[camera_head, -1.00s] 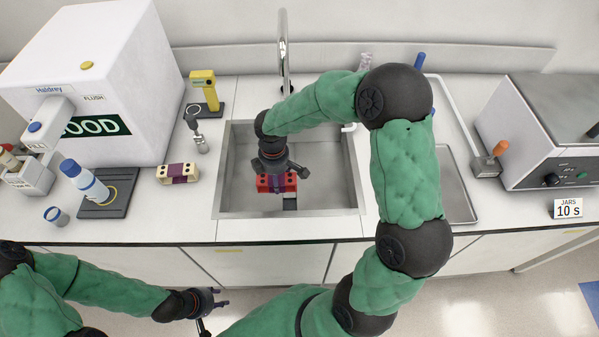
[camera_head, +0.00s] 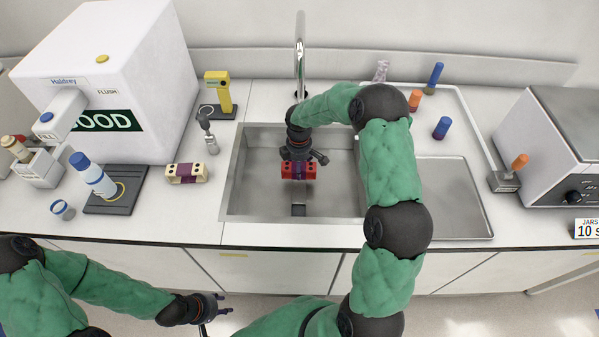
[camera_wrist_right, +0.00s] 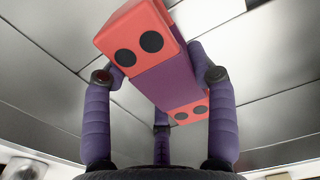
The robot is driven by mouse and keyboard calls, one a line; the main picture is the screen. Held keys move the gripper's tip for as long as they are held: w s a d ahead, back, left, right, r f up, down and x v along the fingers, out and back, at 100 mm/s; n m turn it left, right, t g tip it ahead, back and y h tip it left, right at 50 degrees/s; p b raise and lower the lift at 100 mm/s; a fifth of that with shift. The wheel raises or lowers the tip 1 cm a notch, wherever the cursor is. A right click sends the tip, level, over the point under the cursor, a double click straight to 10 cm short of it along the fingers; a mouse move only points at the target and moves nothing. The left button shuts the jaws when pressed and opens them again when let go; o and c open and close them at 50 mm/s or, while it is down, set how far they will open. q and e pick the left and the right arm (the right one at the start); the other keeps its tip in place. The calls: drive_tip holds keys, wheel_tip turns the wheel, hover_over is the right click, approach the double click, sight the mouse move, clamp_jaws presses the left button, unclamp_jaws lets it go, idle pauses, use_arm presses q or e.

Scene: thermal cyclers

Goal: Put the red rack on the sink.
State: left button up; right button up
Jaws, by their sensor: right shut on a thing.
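The red rack (camera_head: 310,171) has a purple middle band and dark holes. In the head view it is over the sink (camera_head: 340,200), within its rim. My right gripper (camera_head: 299,166) is shut on the rack from above. In the right wrist view the gripper's purple fingers (camera_wrist_right: 161,88) grip the rack (camera_wrist_right: 130,38) on both sides, and steel sink surfaces show behind it. I cannot tell whether the rack touches the sink floor. My left gripper (camera_head: 222,304) is low in front of the counter, with its fingers apart and nothing between them.
A cream rack (camera_head: 187,173) with a purple band lies left of the sink. A faucet (camera_head: 300,55) rises behind it. A white machine (camera_head: 110,70), a yellow device (camera_head: 217,90) and a bottle (camera_head: 95,177) stand to the left.

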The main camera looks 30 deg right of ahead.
drive_tip(key=shift+w+d+f+b, duration=0.1)
drive_tip(key=shift+f+b, duration=0.15)
drive_tip(key=shift+f, duration=0.7)
drive_tip(key=shift+w+d+f+b, duration=0.1)
drive_tip(key=shift+f+b, duration=0.15)
drive_tip(key=shift+f, duration=0.65)
drive_tip(key=shift+f, duration=0.2)
drive_tip(key=o, duration=1.2)
drive_tip(key=shift+r, duration=0.1)
drive_tip(key=shift+r+p, duration=0.85)
drive_tip(key=shift+r, duration=3.05)
